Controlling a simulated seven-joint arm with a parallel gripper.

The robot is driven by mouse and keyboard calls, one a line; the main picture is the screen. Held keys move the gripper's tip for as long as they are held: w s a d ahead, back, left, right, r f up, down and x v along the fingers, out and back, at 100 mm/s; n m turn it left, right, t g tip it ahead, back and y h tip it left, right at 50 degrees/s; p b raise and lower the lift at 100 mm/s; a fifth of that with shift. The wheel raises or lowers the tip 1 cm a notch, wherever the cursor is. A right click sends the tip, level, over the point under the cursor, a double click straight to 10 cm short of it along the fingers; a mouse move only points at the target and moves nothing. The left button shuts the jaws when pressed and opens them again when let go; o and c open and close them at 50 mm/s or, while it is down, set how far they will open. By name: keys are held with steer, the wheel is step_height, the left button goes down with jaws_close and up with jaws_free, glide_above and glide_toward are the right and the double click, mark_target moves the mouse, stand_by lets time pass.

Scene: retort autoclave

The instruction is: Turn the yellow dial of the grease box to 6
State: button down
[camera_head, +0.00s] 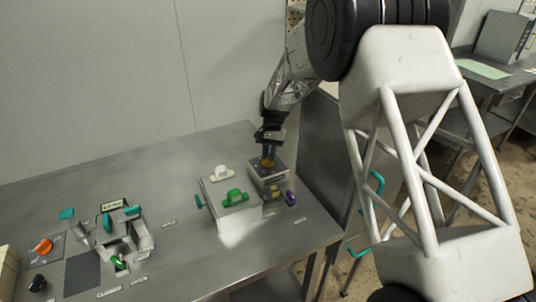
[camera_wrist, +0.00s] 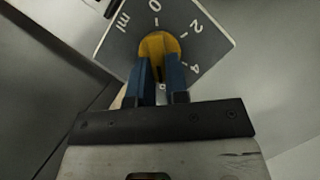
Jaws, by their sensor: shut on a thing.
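The grease box (camera_head: 265,177) is a grey box with a dark top near the table's right edge. Its yellow dial (camera_wrist: 159,42) sits on a dark plate (camera_wrist: 204,50) marked "ml", 0, 2 and 4 in the wrist view. The rest of the scale is hidden by the fingers. My gripper (camera_wrist: 160,68) has blue fingers, one on each side of the dial, and is shut on it. In the head view my gripper (camera_head: 268,158) reaches down onto the box top from above. I cannot tell which number the dial points to.
A white box (camera_head: 231,208) with a green handle (camera_head: 234,198) and a white handle (camera_head: 221,172) stands just left of the grease box. A purple knob (camera_head: 291,198) is at its right. Teal-handled fixtures (camera_head: 123,229) and an orange knob (camera_head: 44,246) stand farther left.

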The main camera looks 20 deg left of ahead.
steer(key=shift+m, duration=0.5)
steer(key=c, duration=1.1)
jaws_free()
steer(key=v, duration=0.8)
steer(key=shift+d, duration=0.1)
steer(key=shift+s, duration=0.15)
